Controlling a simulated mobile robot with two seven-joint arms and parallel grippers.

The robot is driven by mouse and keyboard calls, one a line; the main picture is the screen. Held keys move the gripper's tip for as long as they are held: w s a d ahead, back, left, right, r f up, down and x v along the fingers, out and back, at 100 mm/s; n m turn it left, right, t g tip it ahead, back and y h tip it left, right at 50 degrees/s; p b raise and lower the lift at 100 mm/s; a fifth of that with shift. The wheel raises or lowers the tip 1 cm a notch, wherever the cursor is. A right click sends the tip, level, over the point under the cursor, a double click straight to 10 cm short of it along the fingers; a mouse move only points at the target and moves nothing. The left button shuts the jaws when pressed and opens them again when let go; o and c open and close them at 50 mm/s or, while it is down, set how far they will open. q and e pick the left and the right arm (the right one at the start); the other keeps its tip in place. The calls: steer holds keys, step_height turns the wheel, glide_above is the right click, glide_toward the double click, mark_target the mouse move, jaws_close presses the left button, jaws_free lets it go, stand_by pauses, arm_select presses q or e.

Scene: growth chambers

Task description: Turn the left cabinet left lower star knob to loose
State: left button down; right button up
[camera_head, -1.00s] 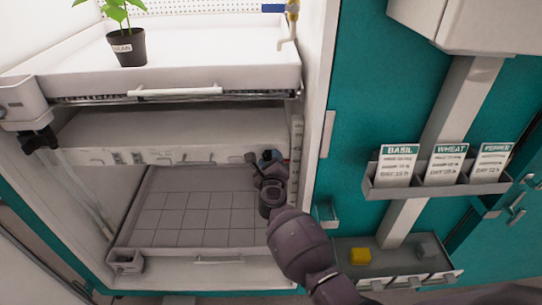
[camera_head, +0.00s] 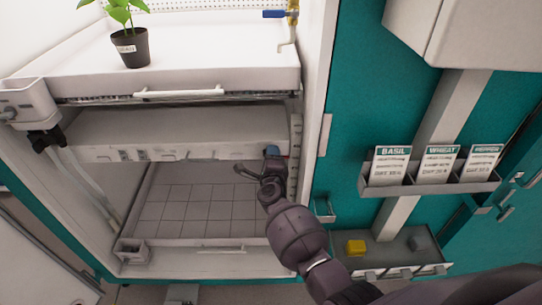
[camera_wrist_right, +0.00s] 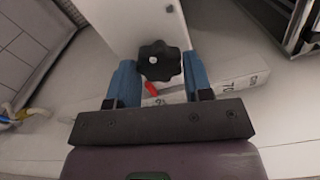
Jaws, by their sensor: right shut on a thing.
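The black star knob (camera_wrist_right: 160,62) sits between the two blue fingers of my right gripper (camera_wrist_right: 160,80) in the right wrist view. The gripper is shut on it. A small red mark (camera_wrist_right: 151,89) shows just below the knob, beside a white strip with printed lettering (camera_wrist_right: 215,84). In the head view my right gripper (camera_head: 271,152) is at the right end of the cabinet's middle shelf (camera_head: 170,128), by the inner right post. There the knob is hidden by the gripper and wrist. My left gripper is not in view.
Above is a white tray (camera_head: 200,72) with a potted plant (camera_head: 130,46). Below is a lower tray with a grid floor (camera_head: 195,210). A blue-handled tap (camera_head: 287,18) is above.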

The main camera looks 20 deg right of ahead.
stand_by(0.4)
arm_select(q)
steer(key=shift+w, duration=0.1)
arm_select(e)
steer(key=o, duration=0.9)
arm_select(q)
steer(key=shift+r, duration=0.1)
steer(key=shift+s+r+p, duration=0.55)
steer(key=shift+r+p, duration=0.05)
steer(key=shift+p, duration=0.8)
arm_select(e)
steer(key=shift+v, duration=5.45)
